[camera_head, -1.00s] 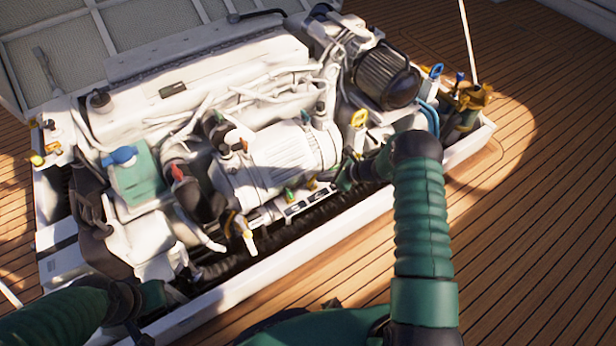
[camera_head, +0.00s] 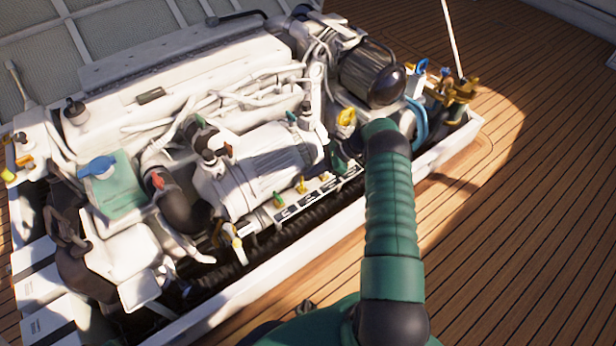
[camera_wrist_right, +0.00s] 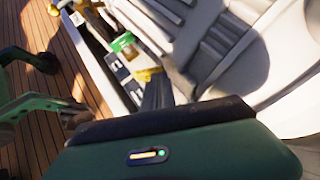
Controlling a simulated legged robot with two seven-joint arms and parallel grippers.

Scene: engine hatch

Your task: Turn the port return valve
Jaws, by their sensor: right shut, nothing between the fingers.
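A labelled strip (camera_head: 315,192) runs along the engine's near side and carries small valve handles. A green handle (camera_head: 278,199) is at its left, a yellow handle (camera_head: 301,185) in the middle and a green handle (camera_head: 338,163) at its right. The labels are too small to read, so I cannot tell which valve is the port return. The right wrist view shows a green handle (camera_wrist_right: 122,42) and a yellow handle (camera_wrist_right: 143,75) beyond the dark edge of my right gripper (camera_wrist_right: 165,120).
The white engine (camera_head: 190,65) fills the hatch. A white hatch rim (camera_head: 290,255) runs along the near side. A teal tank with a blue cap (camera_head: 115,185) stands left, and a dark cylinder (camera_head: 370,78) is at right. The wooden deck (camera_head: 520,230) is clear at right.

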